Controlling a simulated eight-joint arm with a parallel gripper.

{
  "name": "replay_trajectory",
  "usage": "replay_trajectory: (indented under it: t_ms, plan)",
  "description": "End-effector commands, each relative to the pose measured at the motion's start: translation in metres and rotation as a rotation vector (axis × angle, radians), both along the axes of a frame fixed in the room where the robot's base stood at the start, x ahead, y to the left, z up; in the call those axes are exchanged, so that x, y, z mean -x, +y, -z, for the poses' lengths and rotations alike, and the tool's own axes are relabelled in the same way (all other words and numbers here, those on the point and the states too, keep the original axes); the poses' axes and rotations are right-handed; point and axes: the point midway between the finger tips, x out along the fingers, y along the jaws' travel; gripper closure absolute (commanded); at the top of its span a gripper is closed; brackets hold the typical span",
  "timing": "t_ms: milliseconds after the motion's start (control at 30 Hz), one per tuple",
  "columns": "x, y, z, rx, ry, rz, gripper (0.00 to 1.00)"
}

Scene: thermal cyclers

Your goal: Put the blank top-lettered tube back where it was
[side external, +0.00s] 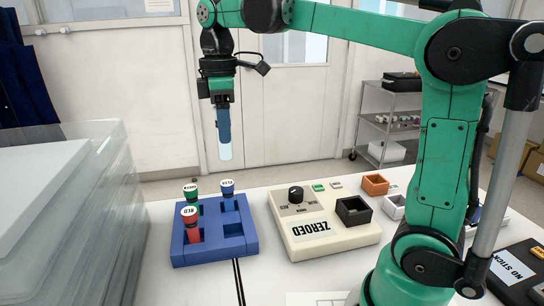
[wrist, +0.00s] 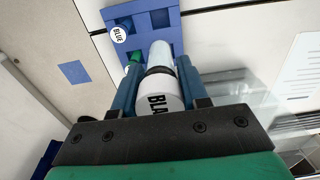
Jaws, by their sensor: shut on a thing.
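My gripper (side external: 222,105) is raised well above the table, pointing down and shut on the blank tube (side external: 224,148). The tube's pale lower end hangs free in the air. The blue rack (side external: 190,256) stands below on the table. It holds a red tube (side external: 190,222) at front left, a green tube (side external: 190,193) behind it and a blue tube (side external: 228,190) at back right. The front right place (side external: 233,230) looks empty.
A cream device (side external: 330,240) marked "ZEROED", with a black knob and a black open holder (side external: 353,210), stands right of the rack. Small orange (side external: 375,184) and white (side external: 394,207) boxes lie beyond. Clear stacked sheets (side external: 60,220) rise at the left.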

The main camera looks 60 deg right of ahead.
Motion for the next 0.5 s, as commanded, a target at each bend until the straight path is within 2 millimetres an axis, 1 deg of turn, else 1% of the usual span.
replay_trajectory:
  t_ms: [167,500]
  plan:
    - [0.0,0.001,0.036,0.0,0.0,-0.003,1.0]
    - [0.0,0.0,0.117,0.0,0.0,-0.001,1.0]
